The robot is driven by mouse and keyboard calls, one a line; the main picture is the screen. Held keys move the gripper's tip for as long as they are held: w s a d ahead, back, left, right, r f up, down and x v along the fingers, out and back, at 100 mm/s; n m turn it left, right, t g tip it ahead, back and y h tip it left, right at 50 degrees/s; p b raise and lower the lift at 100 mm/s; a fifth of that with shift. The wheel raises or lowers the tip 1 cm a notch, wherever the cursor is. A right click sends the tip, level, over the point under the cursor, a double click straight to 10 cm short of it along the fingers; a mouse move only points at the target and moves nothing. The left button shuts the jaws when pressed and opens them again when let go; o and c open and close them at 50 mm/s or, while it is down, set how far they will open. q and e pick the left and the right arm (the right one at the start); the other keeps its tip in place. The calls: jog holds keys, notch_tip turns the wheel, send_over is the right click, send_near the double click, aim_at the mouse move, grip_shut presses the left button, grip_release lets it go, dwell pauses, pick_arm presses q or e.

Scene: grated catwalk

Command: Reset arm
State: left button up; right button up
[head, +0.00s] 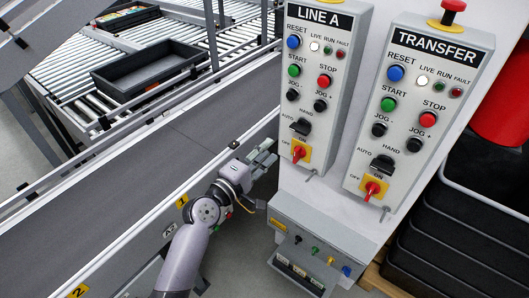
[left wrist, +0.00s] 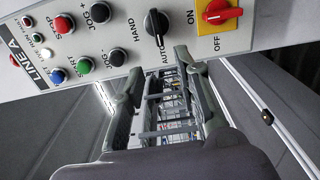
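My left gripper (head: 265,153) is in the head view, just left of the LINE A panel's lower edge, with nothing in it. In the left wrist view the fingers of my left gripper (left wrist: 165,88) stand apart, with only background between them. The LINE A panel (head: 322,92) has a blue RESET button (head: 293,41), other buttons, lamps, a black selector and a red OFF/ON switch (head: 299,152). It also shows across the top of the left wrist view (left wrist: 118,25). The TRANSFER panel (head: 421,120) stands to its right, with a similar layout. My right gripper is not in view.
A grey belt conveyor (head: 130,165) with metal rails runs behind my left arm. A dark tray (head: 150,70) sits on the rollers behind it. A grey box (head: 318,240) juts out below the panels. Black stacked crates (head: 450,245) and a red container (head: 503,100) are at right.

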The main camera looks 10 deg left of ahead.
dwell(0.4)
pick_arm(q)
jog(key=s+a+f+m+g+y, duration=0.1)
jog(key=s+f+m+g+y, duration=0.1)
jog(key=f, duration=1)
jog(key=s+a+f+m+g+y, duration=0.1)
jog(key=s+f+g, duration=0.1)
jog(key=f, duration=1)
jog(key=s+a+f+m+g+y+b, duration=0.1)
jog(key=s+f+m+g, duration=0.1)
jog(key=s+f, duration=0.45)
jog(key=s+a+f+m+g+y, duration=0.1)
jog(key=s+a+f+g, duration=0.15)
jog(key=f, duration=0.75)
jog(key=s+a+f+m+g+y, duration=0.1)
jog(key=s+f, duration=0.5)
jog(key=s, duration=0.6)
jog(key=s+a+f+m+g+y+b, duration=0.1)
jog(key=s+a+f+m+g, duration=0.2)
jog(key=s+f, duration=0.4)
jog(key=s+a+f+m+g, duration=0.2)
jog(key=s+f+m, duration=0.3)
jog(key=s, duration=1.3)
notch_tip(320, 180, down, 2)
jog(key=shift+a+f+g+y, duration=0.15)
jog(key=shift+a+g+y, duration=0.25)
jog(key=shift+a, duration=0.35)
jog(key=shift+s, duration=0.1)
